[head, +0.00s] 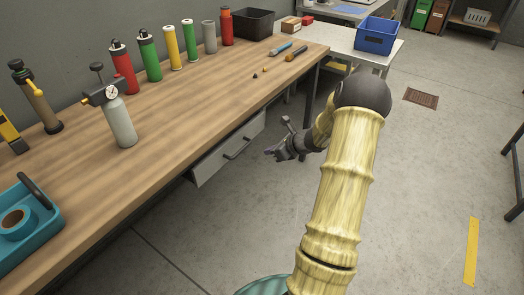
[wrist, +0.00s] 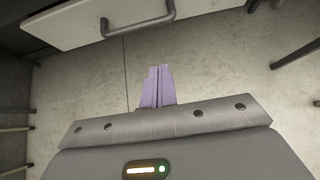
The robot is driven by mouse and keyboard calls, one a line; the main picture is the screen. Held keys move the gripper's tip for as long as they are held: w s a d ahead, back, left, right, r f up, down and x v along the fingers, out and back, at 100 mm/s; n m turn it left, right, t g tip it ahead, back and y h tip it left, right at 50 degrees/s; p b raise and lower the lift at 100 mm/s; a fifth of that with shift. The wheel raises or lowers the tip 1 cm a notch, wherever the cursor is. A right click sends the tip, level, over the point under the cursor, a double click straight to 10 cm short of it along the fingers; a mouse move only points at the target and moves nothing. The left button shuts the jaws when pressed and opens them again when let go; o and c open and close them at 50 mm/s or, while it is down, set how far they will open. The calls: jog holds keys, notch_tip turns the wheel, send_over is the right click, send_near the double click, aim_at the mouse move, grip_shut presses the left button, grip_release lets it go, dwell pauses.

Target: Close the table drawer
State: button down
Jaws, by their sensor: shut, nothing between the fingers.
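The table drawer (head: 212,160) is a light grey box with a dark bar handle (head: 238,149), under the front edge of the wooden workbench (head: 190,108). Its front shows below the tabletop edge; how far it is pulled out is hard to judge. My gripper (head: 270,153) is in front of the drawer, to the right of the handle and apart from it. In the wrist view, the purple fingers (wrist: 158,72) are together and empty, pointing toward the drawer front (wrist: 75,25). The handle (wrist: 138,22) shows above and slightly left of the fingertips there.
Several coloured cylinders (head: 148,55), a gauge bottle (head: 120,115) and a teal tray (head: 45,240) stand on the workbench. A blue bin (head: 376,37) sits on a white table behind. Dark table legs (head: 311,85) stand right of the drawer. The floor in front is clear.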

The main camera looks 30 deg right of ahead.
jog(key=v, duration=0.5)
jog(key=shift+d, duration=0.1)
dwell(0.3)
jog(key=s+a+r+n+g, duration=0.1)
jog(key=s+a+n+g, duration=0.2)
jog(key=a+n, duration=0.4)
jog(key=s+a+r+n+g, duration=0.1)
jog(key=s+a+n+g, duration=0.1)
jog(key=a+n, duration=0.5)
jog(key=s+a+r+n+g+h, duration=0.1)
jog(key=s+a+r+n+h, duration=0.35)
jog(key=s+a+n, duration=1.05)
notch_tip(320, 180, up, 21)
jog(key=w+d+n+p, duration=0.1)
jog(key=n+p, duration=0.1)
jog(key=p, duration=1.9)
jog(key=shift+d, duration=0.25)
